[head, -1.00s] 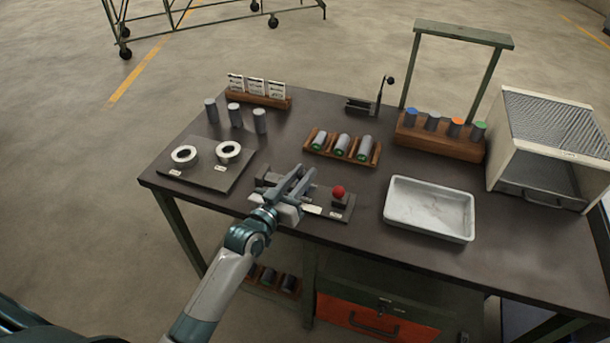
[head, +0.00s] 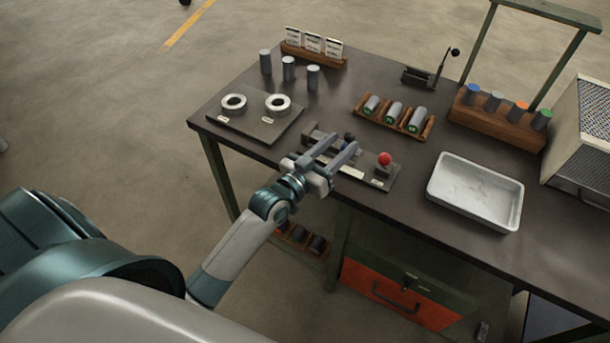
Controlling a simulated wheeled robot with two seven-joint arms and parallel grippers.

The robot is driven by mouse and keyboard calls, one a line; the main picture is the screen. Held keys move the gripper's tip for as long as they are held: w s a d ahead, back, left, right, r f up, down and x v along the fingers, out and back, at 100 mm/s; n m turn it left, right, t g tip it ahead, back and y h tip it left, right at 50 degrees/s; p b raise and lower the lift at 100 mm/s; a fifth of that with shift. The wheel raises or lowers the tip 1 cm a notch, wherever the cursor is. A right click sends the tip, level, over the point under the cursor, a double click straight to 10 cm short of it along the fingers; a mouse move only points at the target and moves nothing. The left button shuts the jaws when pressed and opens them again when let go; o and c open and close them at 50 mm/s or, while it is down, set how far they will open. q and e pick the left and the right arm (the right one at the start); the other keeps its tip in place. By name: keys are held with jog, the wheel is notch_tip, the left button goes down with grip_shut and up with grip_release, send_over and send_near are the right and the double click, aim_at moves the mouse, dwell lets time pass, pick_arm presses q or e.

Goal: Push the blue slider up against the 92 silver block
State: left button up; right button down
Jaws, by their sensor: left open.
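A dark fixture plate (head: 378,182) lies at the front edge of the bench, with a red knob (head: 385,158) at its right end. A small dark-blue part (head: 349,136), likely the blue slider, shows just past my left gripper's fingertips. My left gripper (head: 344,146) is open above the fixture, its two fingers pointing to the far right. It hides much of the fixture. I cannot tell whether it touches the slider. A grey block (head: 310,131) shows at the fixture's left end; no number 92 is readable on it. My right gripper is not in view.
A plate with two silver rings (head: 278,103) lies left of the fixture. Several grey cylinders (head: 313,77) stand behind it. A wooden tray (head: 426,131) of cylinders lies behind the fixture. A white tray (head: 432,190) is at right, beside clear bench.

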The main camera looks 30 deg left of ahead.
pick_arm(q)
jog(key=b+v, duration=0.1)
jog(key=v, duration=0.6)
jog(key=shift+f, duration=0.15)
jog(key=b+v, duration=0.1)
jog(key=v, duration=0.5)
jog(key=shift+r+b, duration=0.25)
jog(key=shift+b, duration=0.15)
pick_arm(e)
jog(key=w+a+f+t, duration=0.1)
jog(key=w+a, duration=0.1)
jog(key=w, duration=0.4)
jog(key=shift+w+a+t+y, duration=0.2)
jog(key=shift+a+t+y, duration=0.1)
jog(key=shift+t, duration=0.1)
pick_arm(q)
jog(key=shift+s+a, duration=0.1)
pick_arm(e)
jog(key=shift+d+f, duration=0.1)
